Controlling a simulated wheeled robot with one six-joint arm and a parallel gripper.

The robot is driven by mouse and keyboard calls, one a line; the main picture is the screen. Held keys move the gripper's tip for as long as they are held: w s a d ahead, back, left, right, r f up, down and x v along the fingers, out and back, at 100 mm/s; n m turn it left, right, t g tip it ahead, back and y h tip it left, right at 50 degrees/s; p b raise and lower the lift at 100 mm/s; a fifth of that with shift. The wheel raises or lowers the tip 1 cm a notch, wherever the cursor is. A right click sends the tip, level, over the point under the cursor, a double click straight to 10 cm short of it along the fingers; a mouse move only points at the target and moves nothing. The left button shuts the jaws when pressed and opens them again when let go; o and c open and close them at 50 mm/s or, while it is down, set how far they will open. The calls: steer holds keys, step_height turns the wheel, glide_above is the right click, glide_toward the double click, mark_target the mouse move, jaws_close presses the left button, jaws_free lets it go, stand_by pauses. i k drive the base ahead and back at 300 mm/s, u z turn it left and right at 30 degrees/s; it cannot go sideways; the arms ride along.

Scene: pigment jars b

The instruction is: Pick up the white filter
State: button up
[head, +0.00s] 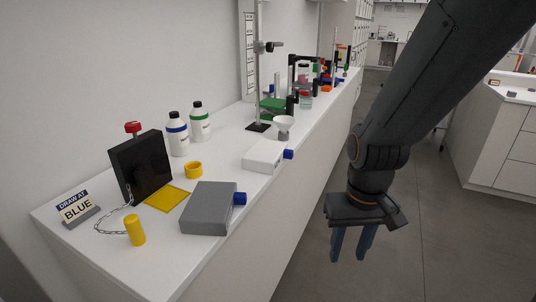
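A flat white box with a blue stub on its right end, which looks like the white filter (263,155), lies on the white bench near its front edge. A similar but larger grey box (209,208) with a blue stub lies nearer to me. My gripper (350,256) hangs to the right of the bench, over the floor, with its fingers pointing down. Its two fingers are apart with nothing between them. It is well clear of the white filter.
A white funnel (284,124) and a stand rod (258,75) are just behind the white filter. The floor (420,235) beside the bench is clear.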

mark_target(266, 156)
steer(key=k, duration=0.5)
steer(key=z, duration=0.15)
steer(key=i, duration=1)
steer(key=z, duration=0.65)
